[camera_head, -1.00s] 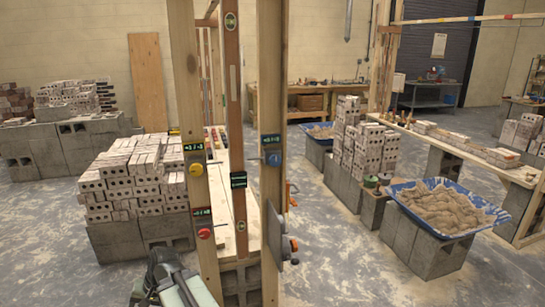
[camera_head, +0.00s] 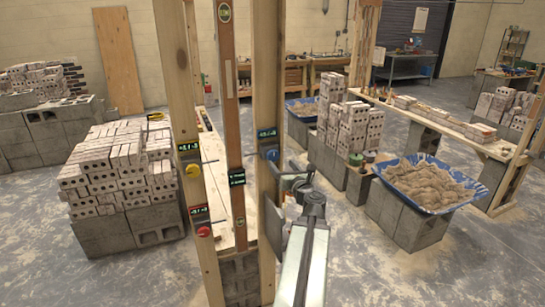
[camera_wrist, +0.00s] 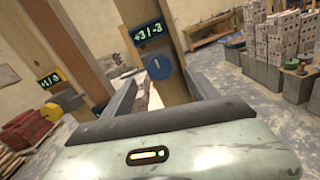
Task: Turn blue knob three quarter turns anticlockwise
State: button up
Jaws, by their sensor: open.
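The blue knob (camera_head: 271,153) is on the right wooden post, under a small dark display with green characters. In the wrist view the blue knob (camera_wrist: 159,68) is round, with a short pale mark near its upright, and the display above it seems to read "+3 / -3". My gripper (camera_head: 284,174) is in front of the right post, just below and right of the knob. In the wrist view my gripper (camera_wrist: 160,84) is open, its two fingers apart on either side of the knob's lower part. The knob appears ahead of the fingertips; I cannot tell the exact gap.
A yellow knob (camera_head: 192,169) and a red knob (camera_head: 203,231) are on the left post, each by its own display. A stack of bricks (camera_head: 120,165) stands left. A blue tub of mortar (camera_head: 425,183) stands right on blocks.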

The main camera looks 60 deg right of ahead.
aim_at(274, 156)
jog(key=x, duration=0.7)
